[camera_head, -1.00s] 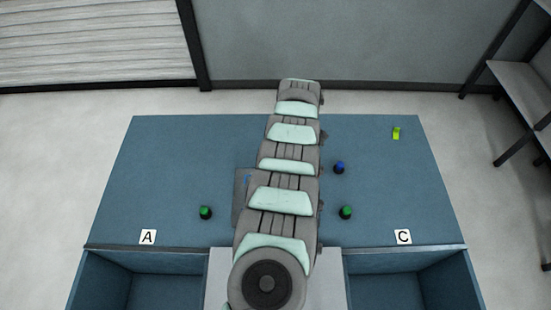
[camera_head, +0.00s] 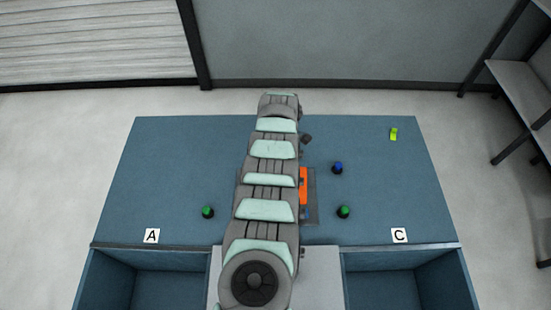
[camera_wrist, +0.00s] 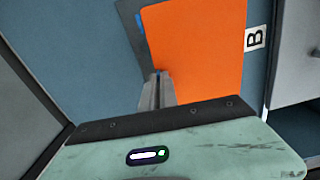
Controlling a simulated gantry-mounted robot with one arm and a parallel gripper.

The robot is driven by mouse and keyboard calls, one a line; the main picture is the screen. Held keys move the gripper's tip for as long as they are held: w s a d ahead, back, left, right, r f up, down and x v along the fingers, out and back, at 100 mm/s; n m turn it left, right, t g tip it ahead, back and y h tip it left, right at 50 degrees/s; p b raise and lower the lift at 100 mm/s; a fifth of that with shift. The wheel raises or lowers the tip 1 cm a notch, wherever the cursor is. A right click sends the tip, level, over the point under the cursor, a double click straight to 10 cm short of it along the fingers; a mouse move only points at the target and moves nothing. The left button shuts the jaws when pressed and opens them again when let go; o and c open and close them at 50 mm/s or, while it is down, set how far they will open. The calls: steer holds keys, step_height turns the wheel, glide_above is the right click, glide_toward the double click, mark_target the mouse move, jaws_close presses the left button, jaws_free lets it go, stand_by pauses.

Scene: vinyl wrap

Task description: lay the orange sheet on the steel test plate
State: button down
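The orange sheet (camera_wrist: 200,45) fills the middle of the wrist view, flat and smooth. Only a narrow strip of it (camera_head: 303,186) shows in the head view, right of my arm. It appears over the steel test plate (camera_head: 312,208), whose bare grey margin (camera_wrist: 127,18) shows along the sheet's left edge in the wrist view, with a blue mark there. I cannot tell whether the sheet touches the plate everywhere. My gripper (camera_wrist: 158,78) has its fingers close together at the sheet's left edge; whether they pinch it is unclear. In the head view my arm hides the gripper.
A blue-topped knob (camera_head: 337,168) and a green-topped knob (camera_head: 344,212) stand right of the plate; another green-topped knob (camera_head: 208,212) stands to the left. A yellow-green item (camera_head: 394,134) lies back right. Blue bins sit at the front by labels A (camera_head: 152,236) and C (camera_head: 400,236).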

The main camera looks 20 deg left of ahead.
steer(key=shift+s+a+n, duration=0.3)
steer(key=shift+a+n, duration=0.1)
steer(key=shift+a, duration=0.1)
steer(key=shift+a+f, duration=0.1)
steer(key=shift+f, duration=0.15)
step_height(320, 180, down, 8)
steer(key=b, duration=0.7)
steer(key=shift+r, duration=0.2)
steer(key=shift+f+b, duration=0.65)
steer(key=shift+b, duration=0.15)
stand_by(1.4)
steer(key=c, duration=1.6)
jaws_free()
steer(key=shift+o, duration=0.2)
